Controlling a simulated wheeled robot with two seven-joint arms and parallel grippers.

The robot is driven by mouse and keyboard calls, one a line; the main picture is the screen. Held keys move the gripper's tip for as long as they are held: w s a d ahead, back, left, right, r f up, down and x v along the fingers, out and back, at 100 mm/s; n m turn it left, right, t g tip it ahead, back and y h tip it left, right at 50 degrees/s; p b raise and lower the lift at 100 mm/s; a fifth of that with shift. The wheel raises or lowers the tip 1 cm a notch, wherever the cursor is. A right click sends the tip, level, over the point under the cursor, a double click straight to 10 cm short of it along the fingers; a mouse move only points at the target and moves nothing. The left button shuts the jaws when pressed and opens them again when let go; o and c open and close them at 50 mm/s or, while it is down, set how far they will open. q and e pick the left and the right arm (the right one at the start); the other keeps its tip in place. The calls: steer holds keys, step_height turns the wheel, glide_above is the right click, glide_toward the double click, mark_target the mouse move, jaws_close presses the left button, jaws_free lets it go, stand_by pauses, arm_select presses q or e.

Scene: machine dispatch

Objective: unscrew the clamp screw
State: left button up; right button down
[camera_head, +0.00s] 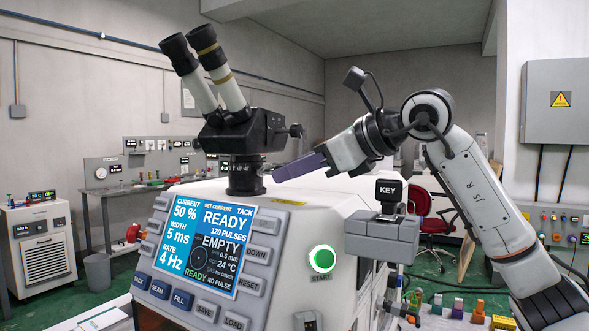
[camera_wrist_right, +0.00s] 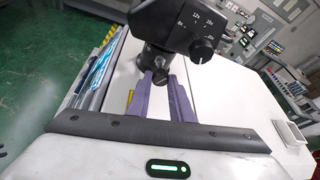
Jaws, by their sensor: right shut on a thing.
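The laser machine (camera_head: 330,225) carries a microscope (camera_head: 245,130) on a dark round collar (camera_head: 245,178). My right gripper (camera_head: 277,173) reaches in from the right with its purple fingers level with this collar. In the right wrist view my right gripper (camera_wrist_right: 160,78) has both fingertips close on either side of a small dark clamp screw (camera_wrist_right: 160,76), below the microscope's knob (camera_wrist_right: 202,49). The gripper is shut on the screw. The fingers largely hide the screw in the head view. My left gripper is not in view.
The display (camera_head: 213,240) reads READY and EMPTY, beside a green-lit START button (camera_head: 321,258). A KEY block (camera_head: 389,191) stands on a grey bracket at the machine's right. The white machine top (camera_wrist_right: 225,95) beside the fingers is clear.

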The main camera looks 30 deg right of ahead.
steer(key=c, duration=1.6)
jaws_free()
steer(key=shift+o, duration=0.2)
steer(key=shift+s, duration=0.1)
steer(key=b+v, duration=0.1)
steer(key=v, duration=0.9)
steer(key=shift+b, duration=0.3)
steer(key=shift+r, duration=0.1)
